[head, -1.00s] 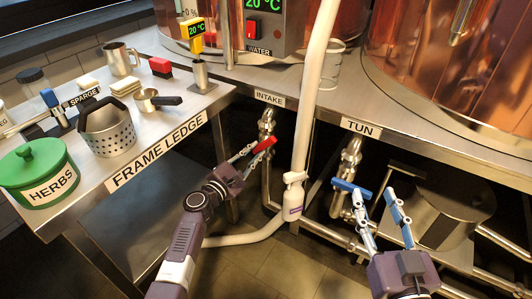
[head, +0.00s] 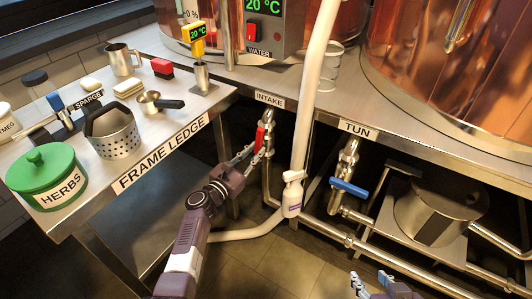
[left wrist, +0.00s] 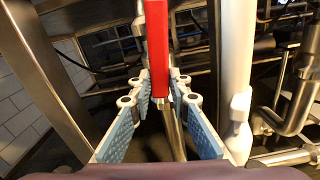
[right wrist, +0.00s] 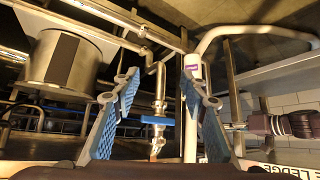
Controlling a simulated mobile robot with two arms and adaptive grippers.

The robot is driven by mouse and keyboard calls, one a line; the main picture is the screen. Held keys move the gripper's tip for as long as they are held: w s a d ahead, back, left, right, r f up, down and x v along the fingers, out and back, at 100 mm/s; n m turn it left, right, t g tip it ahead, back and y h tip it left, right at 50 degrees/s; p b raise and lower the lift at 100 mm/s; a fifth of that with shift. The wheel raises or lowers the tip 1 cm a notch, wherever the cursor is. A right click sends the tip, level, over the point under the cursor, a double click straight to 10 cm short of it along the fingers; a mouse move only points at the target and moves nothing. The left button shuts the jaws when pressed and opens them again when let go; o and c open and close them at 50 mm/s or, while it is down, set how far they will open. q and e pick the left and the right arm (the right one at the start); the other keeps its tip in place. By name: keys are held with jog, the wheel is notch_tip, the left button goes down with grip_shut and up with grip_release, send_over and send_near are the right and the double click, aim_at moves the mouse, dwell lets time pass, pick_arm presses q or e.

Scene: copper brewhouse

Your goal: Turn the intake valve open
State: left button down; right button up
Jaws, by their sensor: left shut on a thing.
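The intake valve's red lever (head: 260,136) hangs on the pipe under the INTAKE label (head: 270,99). It stands nearly upright, roughly in line with the pipe. My left gripper (head: 258,148) is shut on this lever, and the red lever (left wrist: 158,50) also shows between its fingers in the left wrist view. My right gripper (right wrist: 158,85) is open and empty. In the head view it is low at the bottom right, partly cut off by the frame.
A second valve with a blue lever (head: 349,187) sits under the TUN label (head: 357,128); its lever lies across the pipe. A steel pot (head: 440,212) stands below.

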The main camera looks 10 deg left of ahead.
aim_at(256, 150)
pick_arm(q)
jog(key=c, duration=2.3)
grip_release()
jog(key=shift+n, duration=0.5)
jog(key=o, duration=0.3)
pick_arm(e)
jog(key=shift+s+d+f+g, duration=0.2)
jog(key=shift+s+f+g, duration=0.15)
jog(key=shift+s, duration=0.3)
jog(key=shift+s+d+f+g, duration=0.25)
jog(key=shift+s+f, duration=0.2)
jog(key=shift+s, duration=0.15)
pick_arm(q)
jog(key=shift+o, duration=0.2)
jog(key=p+v, duration=0.1)
jog(key=v, duration=0.2)
jog(key=shift+p, duration=0.35)
jog(key=shift+s+a, duration=0.1)
jog(key=shift+s, duration=0.25)
jog(key=shift+p+v, duration=0.55)
jog(key=shift+v, duration=0.6)
pick_arm(e)
jog(key=s+d+f+g+h, duration=0.1)
jog(key=s+d+g, duration=0.1)
jog(key=s, duration=0.6)
jog(key=shift+d+f+g, duration=0.15)
jog(key=shift+f+g, duration=0.1)
jog(key=shift+g, duration=0.65)
